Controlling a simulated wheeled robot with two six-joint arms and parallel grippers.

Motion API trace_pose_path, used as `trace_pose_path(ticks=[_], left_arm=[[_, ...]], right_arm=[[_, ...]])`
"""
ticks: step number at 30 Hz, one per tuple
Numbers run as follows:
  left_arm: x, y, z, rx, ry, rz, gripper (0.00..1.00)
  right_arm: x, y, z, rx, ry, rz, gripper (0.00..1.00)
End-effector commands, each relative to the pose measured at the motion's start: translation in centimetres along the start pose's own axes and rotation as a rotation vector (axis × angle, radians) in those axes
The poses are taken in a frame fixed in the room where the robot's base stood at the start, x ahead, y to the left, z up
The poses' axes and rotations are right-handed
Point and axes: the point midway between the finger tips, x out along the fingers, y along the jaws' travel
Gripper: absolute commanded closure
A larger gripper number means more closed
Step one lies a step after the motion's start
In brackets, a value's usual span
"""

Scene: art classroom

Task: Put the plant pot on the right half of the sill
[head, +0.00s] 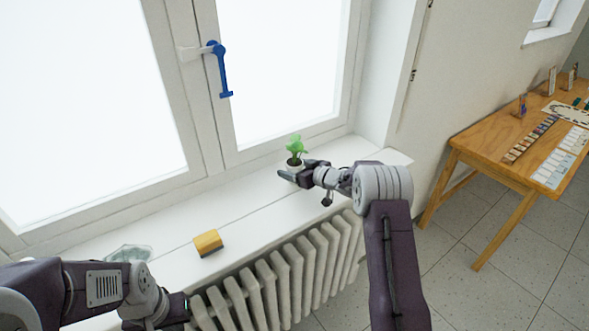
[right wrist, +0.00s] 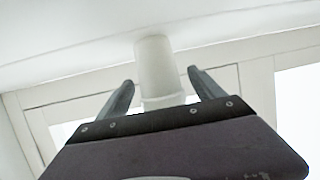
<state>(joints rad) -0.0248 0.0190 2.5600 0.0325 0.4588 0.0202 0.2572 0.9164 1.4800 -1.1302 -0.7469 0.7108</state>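The plant pot (head: 292,166) is small and white with a green plant (head: 296,149). It stands upright on the right part of the white sill (head: 258,202), close to the window frame. My right gripper (head: 297,170) is at the pot, partly hiding it. In the right wrist view the white pot (right wrist: 155,68) shows between two spread fingers, with a gap on each side, so the gripper is open around it. The plant does not show there. My left gripper (head: 184,309) is low at the left, near the sill's front edge; its fingers are not clear.
A yellow sponge-like block (head: 207,242) lies on the sill's front middle. A clear glass dish (head: 129,253) is at the sill's left. A blue window handle (head: 219,70) hangs above. A radiator (head: 283,275) is below, and a wooden table (head: 503,137) stands at right.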

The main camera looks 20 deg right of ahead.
Motion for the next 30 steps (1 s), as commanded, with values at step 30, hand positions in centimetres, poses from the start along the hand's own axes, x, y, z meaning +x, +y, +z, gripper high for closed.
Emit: trace_pose_path(ticks=[30], left_arm=[[0.5, 0.0, 0.1, 0.000, 0.000, 0.000, 1.00]], right_arm=[[-12.2, 0.0, -0.3, 0.001, 0.000, 0.000, 0.23]])
